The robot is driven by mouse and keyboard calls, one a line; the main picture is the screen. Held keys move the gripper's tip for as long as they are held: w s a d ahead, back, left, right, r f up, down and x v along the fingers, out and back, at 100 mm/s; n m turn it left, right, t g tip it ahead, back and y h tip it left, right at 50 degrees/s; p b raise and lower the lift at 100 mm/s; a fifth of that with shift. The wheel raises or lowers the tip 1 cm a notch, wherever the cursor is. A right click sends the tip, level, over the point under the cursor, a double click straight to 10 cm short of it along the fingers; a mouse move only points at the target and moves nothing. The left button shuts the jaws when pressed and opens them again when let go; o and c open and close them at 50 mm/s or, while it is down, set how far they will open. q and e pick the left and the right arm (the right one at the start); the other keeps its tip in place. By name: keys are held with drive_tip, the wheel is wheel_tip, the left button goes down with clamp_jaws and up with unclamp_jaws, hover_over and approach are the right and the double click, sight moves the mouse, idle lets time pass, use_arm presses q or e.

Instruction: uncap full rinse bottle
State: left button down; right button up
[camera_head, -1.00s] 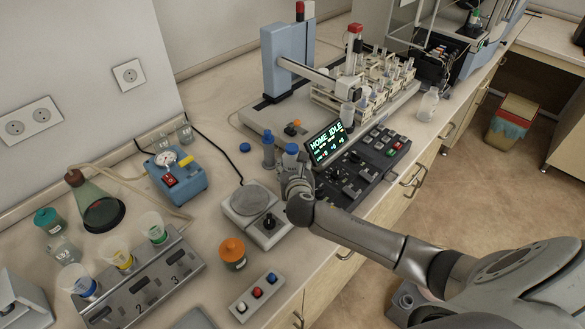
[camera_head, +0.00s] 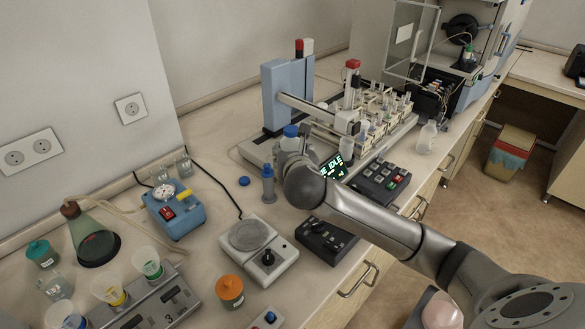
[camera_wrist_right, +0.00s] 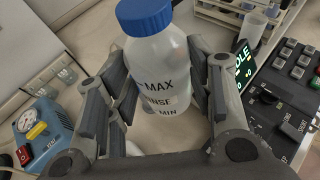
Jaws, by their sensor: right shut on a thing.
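A white rinse bottle (camera_wrist_right: 160,75) with a blue screw cap (camera_wrist_right: 145,14) stands between the fingers of my right gripper (camera_wrist_right: 165,100). Its label reads MAX, RINSE and MIN, and the cap is on. In the head view the blue cap (camera_head: 290,131) shows above my right gripper (camera_head: 292,155), which is shut on the bottle and hides most of it. Whether the bottle's base is clear of the counter cannot be told. A second, bluish bottle (camera_head: 268,185) stands to the left, and a loose blue cap (camera_head: 244,181) lies beside it. My left gripper is out of view.
The lit display (camera_head: 334,166) and control panel (camera_head: 378,182) are close to the right of my gripper. The autosampler (camera_head: 290,90) with its tube racks stands behind. A balance-like device (camera_head: 265,255) and a blue pump (camera_head: 176,208) are nearer.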

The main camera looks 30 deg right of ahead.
drive_tip(key=shift+r, duration=0.6)
drive_tip(key=o, duration=0.5)
drive_tip(key=c, duration=0.8)
drive_tip(key=shift+o, duration=0.2)
drive_tip(key=shift+a, duration=0.1)
